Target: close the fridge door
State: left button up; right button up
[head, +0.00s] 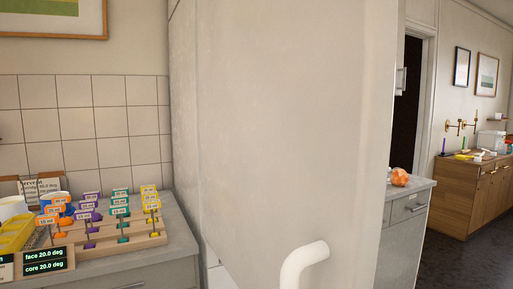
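A tall cream-white panel (285,130) fills the middle of the head view, close in front of me. It looks like the fridge, with a rounded vertical edge on its right side. A thick white curved bar (305,262), which looks like a handle, shows low on it and is cut off by the bottom edge. I cannot tell from this view how far the door stands open; no gap or fridge interior shows. Neither of my grippers is in view.
On the left, a counter (180,240) holds a wooden rack (140,246) of coloured labelled pieces and a display (45,261). On the right are a grey counter (421,184) with an orange object (399,177), a dark doorway (407,110) and a wooden cabinet (455,200). Dark floor (460,265) shows lower right.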

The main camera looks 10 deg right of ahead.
aim_at(297, 97)
jog(key=i+l, duration=0.1)
jog(key=l, duration=0.35)
jog(key=j+z, duration=0.15)
jog(key=j, duration=0.3)
jog(key=k+j+z, duration=0.2)
jog(key=j, duration=0.25)
jog(key=j+z, duration=0.15)
jog(key=j, duration=0.25)
jog(key=k+j+z, duration=0.2)
jog(key=j, duration=0.2)
jog(key=k+j+z, duration=0.15)
jog(key=j, duration=0.25)
